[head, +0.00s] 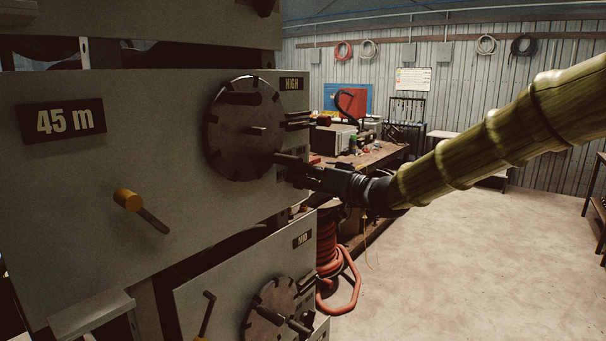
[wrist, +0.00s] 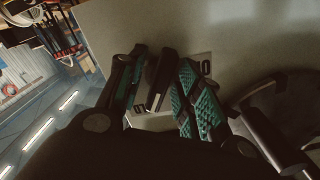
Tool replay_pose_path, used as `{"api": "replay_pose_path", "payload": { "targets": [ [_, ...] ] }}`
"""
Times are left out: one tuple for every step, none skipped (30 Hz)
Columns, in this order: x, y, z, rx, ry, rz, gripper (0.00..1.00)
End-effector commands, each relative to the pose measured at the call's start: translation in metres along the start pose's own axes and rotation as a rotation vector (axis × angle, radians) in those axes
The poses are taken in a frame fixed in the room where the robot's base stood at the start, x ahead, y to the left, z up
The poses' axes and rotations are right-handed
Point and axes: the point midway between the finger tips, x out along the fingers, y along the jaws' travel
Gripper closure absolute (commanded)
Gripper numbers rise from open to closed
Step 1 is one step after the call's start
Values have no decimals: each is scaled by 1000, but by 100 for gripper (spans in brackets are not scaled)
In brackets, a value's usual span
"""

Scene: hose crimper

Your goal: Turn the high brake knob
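The grey reel panel (head: 150,190) marked HIGH (head: 291,84) carries a dark notched disc (head: 225,135). Dark stubby parts stick out at the disc's right edge, below the label. My gripper (head: 286,163) reaches in from the right, close to the panel, at the lower right of the disc. In the wrist view, my green-padded fingers (wrist: 158,92) stand apart, one on each side of a dark blocky piece (wrist: 161,72), which looks like the brake knob. Narrow gaps show beside it, and I see no firm grip. A small label (wrist: 206,64) is partly hidden behind the right finger.
A yellow-ended peg (head: 128,200) sticks out of the panel at left. A lower panel marked MID (head: 302,240) has its own disc (head: 268,312). A cluttered workbench (head: 375,156) and red hose (head: 340,290) stand behind. The floor (head: 460,260) at right is clear.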

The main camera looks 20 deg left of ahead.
Motion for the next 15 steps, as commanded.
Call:
{"api": "replay_pose_path", "payload": {
  "targets": [
    [0,0,0,0,0,0,65],
    [0,0,0,0,0,0,65],
    [0,0,0,0,0,0,65],
    [0,0,0,0,0,0,65],
    [0,0,0,0,0,0,65],
    [0,0,0,0,0,0,65],
    [0,0,0,0,0,0,67],
    [0,0,0,0,0,0,72],
    [0,0,0,0,0,0,80],
    [0,0,0,0,0,0,85],
    [0,0,0,0,0,0,91],
    [0,0,0,0,0,0,96],
    [0,0,0,0,0,1,96],
    [0,0,0,0,0,1,96],
    [0,0,0,-1,0,1,96]
  ]
}}
